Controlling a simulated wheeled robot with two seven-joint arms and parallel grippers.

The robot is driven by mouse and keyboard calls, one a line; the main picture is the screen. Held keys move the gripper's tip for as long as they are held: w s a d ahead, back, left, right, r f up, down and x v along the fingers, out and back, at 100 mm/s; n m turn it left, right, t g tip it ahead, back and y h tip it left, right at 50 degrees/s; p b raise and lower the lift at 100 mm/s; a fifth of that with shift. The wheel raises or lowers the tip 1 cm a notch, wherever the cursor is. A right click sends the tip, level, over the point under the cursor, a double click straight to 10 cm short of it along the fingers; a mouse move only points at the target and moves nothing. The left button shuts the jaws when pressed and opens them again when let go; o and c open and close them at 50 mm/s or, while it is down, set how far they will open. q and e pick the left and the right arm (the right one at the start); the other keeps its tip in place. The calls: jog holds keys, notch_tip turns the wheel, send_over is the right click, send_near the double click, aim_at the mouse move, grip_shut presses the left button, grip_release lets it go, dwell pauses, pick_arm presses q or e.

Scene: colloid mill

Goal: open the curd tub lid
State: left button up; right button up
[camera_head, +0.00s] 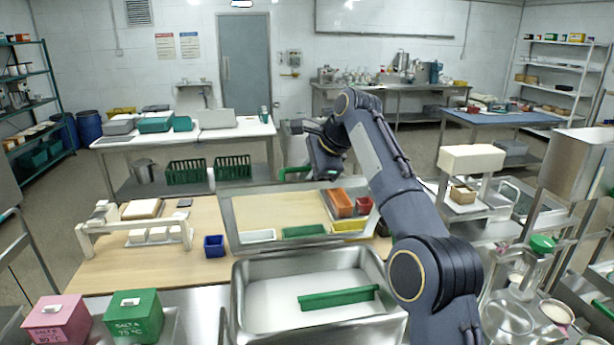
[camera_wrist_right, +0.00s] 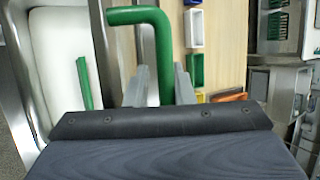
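The curd tub (camera_head: 240,300) is a steel basin of white curd at the front centre, with a green bar (camera_head: 338,298) inside. Its steel-framed lid (camera_head: 228,222) stands raised along the tub's far side, and bins show through it. A green bent handle (camera_head: 293,172) is at the lid's top. My right gripper (camera_head: 308,168) is at this handle, its fingertips partly hidden in the head view. In the right wrist view the handle (camera_wrist_right: 163,55) lies between the two fingers (camera_wrist_right: 162,85), which appear closed on it. My left gripper is not in view.
Behind the lid are orange (camera_head: 341,203), red (camera_head: 364,205) and yellow (camera_head: 349,225) bins on the wooden table (camera_head: 110,260). A blue bin (camera_head: 214,246) stands left of the lid. Pink (camera_head: 56,318) and green (camera_head: 133,315) boxes stand at front left. Equipment crowds the right side.

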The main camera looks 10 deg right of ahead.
jog(key=shift+s+r, duration=0.1)
jog(key=shift+r, duration=0.1)
jog(key=v, duration=0.4)
jog(key=shift+d+r, duration=0.1)
jog(key=s+d+b, duration=0.2)
jog(key=s+b, duration=0.1)
jog(key=shift+d, duration=0.25)
jog(key=s+d+b, duration=0.3)
jog(key=s+d, duration=0.2)
jog(key=s, duration=0.1)
jog(key=shift+d+r+b, duration=0.15)
jog(key=shift+d+b, duration=0.15)
jog(key=shift+b, duration=0.1)
jog(key=shift+s, duration=0.2)
